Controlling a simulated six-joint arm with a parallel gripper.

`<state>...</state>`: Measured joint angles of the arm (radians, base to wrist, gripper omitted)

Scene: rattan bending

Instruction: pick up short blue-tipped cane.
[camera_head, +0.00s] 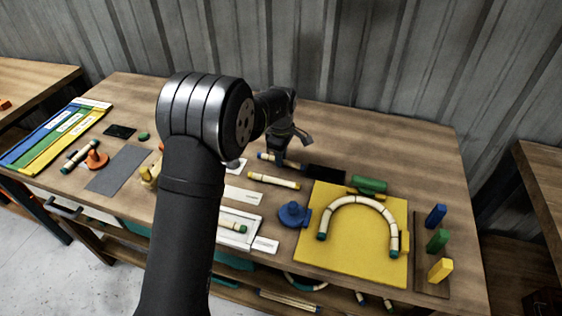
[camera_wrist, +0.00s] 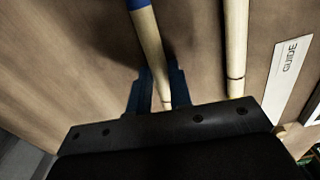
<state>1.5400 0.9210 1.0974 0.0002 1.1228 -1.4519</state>
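The short blue-tipped cane (camera_wrist: 150,42) is pale, with a blue end at the top of the wrist view. It also shows in the head view (camera_head: 266,156), lying on the table towards the back, beneath my gripper (camera_head: 283,152). In the wrist view the two blue fingers of my gripper (camera_wrist: 160,92) stand on either side of the cane, close to it. I cannot tell whether they press on it. The cane's near end is hidden behind my gripper body.
A second pale cane (camera_wrist: 235,45) lies beside it, near a white GUIDE card (camera_wrist: 289,62). A yellow board (camera_head: 360,267) with a curved cane (camera_head: 357,200), a blue fixture (camera_head: 293,214) and a green block (camera_head: 369,185) stand right. Coloured strips (camera_head: 50,145) lie left.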

